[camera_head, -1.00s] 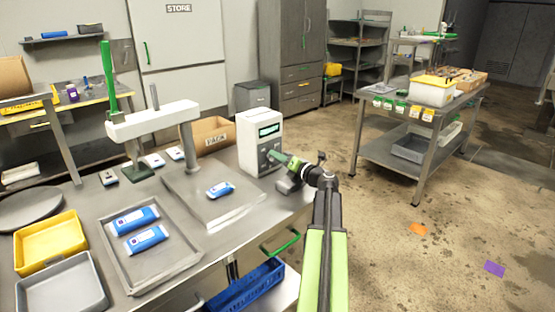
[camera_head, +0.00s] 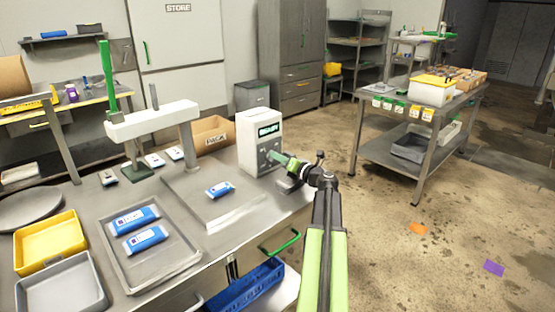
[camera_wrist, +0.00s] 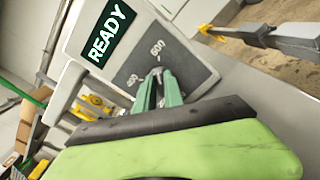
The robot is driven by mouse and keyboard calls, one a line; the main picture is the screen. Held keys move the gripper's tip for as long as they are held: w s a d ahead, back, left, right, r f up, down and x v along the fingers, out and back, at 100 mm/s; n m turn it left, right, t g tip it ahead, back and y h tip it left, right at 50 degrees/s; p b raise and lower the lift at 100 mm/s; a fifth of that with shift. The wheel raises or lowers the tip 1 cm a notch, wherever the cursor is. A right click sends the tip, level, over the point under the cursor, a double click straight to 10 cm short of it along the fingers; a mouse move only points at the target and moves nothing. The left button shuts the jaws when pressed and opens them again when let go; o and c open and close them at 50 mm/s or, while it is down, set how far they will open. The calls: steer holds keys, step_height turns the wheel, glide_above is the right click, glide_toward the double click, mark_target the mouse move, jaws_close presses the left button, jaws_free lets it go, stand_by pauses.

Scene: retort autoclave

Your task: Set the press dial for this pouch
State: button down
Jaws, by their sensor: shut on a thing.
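The white press control box (camera_head: 247,150) stands at the back right of the bench. Its display (camera_head: 268,130) reads READY, clearly so in the wrist view (camera_wrist: 107,34). My gripper (camera_head: 270,156) is at the front face of the box. In the wrist view its green fingers (camera_wrist: 158,74) are shut on the dial, which they mostly hide. A blue pouch (camera_head: 220,189) lies on the press plate (camera_head: 232,212), left of the box. The white press beam (camera_head: 152,119) stands above, with a raised green lever (camera_head: 109,80).
A metal tray (camera_head: 172,262) with two blue pouches (camera_head: 134,220) lies at the front. Yellow (camera_head: 48,242) and grey (camera_head: 62,295) trays stand to its left. A cardboard box (camera_head: 211,135) is behind the press.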

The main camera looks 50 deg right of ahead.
steer(key=n, duration=0.4)
steer(key=shift+a+r, duration=0.1)
steer(key=shift+r, duration=0.1)
steer(key=n, duration=0.4)
steer(key=shift+w+a, duration=0.1)
steer(key=n, duration=0.3)
steer(key=shift+a, duration=0.15)
steer(key=shift+a+f+n, duration=0.1)
steer(key=shift+n, duration=2)
steer(key=c, duration=1.4)
jaws_free()
steer(key=shift+c, duration=0.2)
